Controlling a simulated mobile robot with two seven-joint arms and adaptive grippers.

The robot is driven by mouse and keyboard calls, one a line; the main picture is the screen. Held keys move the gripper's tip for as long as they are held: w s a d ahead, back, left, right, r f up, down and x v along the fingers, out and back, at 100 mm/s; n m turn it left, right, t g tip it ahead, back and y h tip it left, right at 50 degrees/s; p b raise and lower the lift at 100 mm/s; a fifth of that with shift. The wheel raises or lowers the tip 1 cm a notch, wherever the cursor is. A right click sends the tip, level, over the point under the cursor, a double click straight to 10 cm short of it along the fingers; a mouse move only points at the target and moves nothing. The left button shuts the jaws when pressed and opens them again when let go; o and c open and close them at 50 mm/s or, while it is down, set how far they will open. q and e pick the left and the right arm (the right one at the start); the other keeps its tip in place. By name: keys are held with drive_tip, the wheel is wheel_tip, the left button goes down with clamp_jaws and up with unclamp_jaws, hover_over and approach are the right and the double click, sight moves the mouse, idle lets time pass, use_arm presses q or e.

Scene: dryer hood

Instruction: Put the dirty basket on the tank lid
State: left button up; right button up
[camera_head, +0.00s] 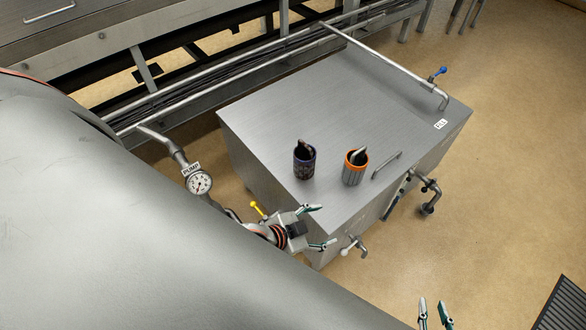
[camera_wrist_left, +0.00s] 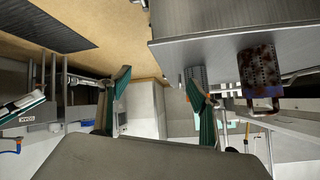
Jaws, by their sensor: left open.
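The dirty basket (camera_head: 304,165), dark with a purple rim, stands upright on the grey tank lid (camera_head: 290,110), near its front left edge. A cleaner grey basket with an orange rim (camera_head: 355,170) stands to its right. In the left wrist view, which is upside down, the stained, perforated dirty basket (camera_wrist_left: 260,75) is right of the fingers. The grey basket (camera_wrist_left: 198,78) is partly behind the right finger. My left gripper (camera_head: 319,227) is open and empty, off the lid's front edge, apart from both baskets. My right gripper (camera_head: 434,304) is open and empty at the bottom edge.
A lid handle (camera_head: 387,165) lies right of the baskets. A pump gauge (camera_head: 199,183), yellow lever (camera_head: 257,209) and front valve (camera_head: 354,246) are close to my left arm. A pipe with a blue lever (camera_head: 438,73) crosses the back. Much of the lid behind the baskets is clear.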

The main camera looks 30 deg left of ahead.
use_arm(q)
drive_tip(key=s+a+n+t+y, duration=0.1)
drive_tip(key=s+a+n, duration=0.3)
drive_tip(key=s+a, duration=0.1)
drive_tip(key=shift+s+a+f+y, duration=0.25)
drive_tip(key=shift+s+a+y, duration=0.05)
drive_tip(key=shift+y, duration=0.1)
